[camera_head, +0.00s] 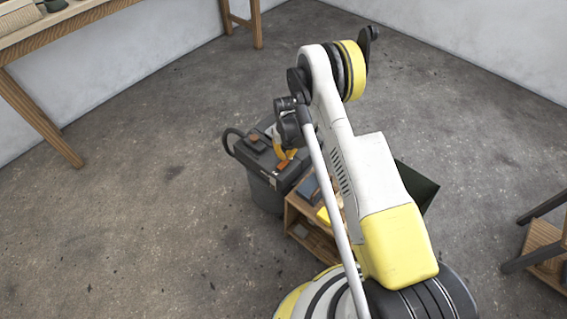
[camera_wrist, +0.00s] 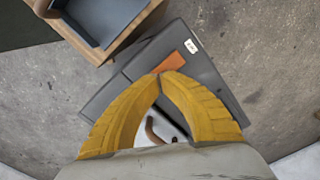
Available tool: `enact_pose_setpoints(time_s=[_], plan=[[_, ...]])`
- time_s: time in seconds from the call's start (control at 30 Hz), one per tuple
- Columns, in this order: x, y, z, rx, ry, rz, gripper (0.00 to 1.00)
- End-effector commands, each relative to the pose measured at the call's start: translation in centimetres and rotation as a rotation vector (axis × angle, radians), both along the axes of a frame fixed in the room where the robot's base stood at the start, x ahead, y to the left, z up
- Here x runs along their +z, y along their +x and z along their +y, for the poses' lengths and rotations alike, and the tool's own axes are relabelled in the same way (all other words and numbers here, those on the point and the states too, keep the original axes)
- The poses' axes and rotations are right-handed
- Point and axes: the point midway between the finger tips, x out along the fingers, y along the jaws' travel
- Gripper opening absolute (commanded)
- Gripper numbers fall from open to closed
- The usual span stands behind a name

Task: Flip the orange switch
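A dark grey box-like unit (camera_head: 264,190) with a black curved handle stands on the floor in the head view. Its dark top (camera_wrist: 205,75) fills the middle of the wrist view and bears a small white label. A flat orange patch (camera_wrist: 176,61), which looks like the switch, lies on this top just beyond my fingertips. I cannot tell which way it is tilted. My gripper (camera_wrist: 164,74) has its two yellow fingers brought together at the tips, with nothing seen between them. The tips overlap the patch's near edge; contact is unclear. In the head view my arm partly hides the gripper (camera_head: 285,154).
A wooden shelf (camera_head: 303,236) stands right beside the unit, partly behind my arm; its wooden edge (camera_wrist: 140,35) shows at the wrist view's upper left. A dark panel (camera_head: 421,187) is beyond it. A wooden workbench (camera_head: 50,37) is at the left. Open concrete floor lies left.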

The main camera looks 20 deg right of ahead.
Motion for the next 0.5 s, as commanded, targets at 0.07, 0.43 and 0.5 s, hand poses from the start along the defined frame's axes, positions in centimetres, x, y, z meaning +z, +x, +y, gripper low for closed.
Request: enact_pose_setpoints(time_s=[0.07,0.43,0.5], plan=[[-0.13,0.0,0.0,0.0,0.0,0.0,0.0],[-0.71,0.01,0.0,0.0,0.0,0.0,0.0],[-0.81,0.01,0.0,0.0,0.0,0.0,0.0]])
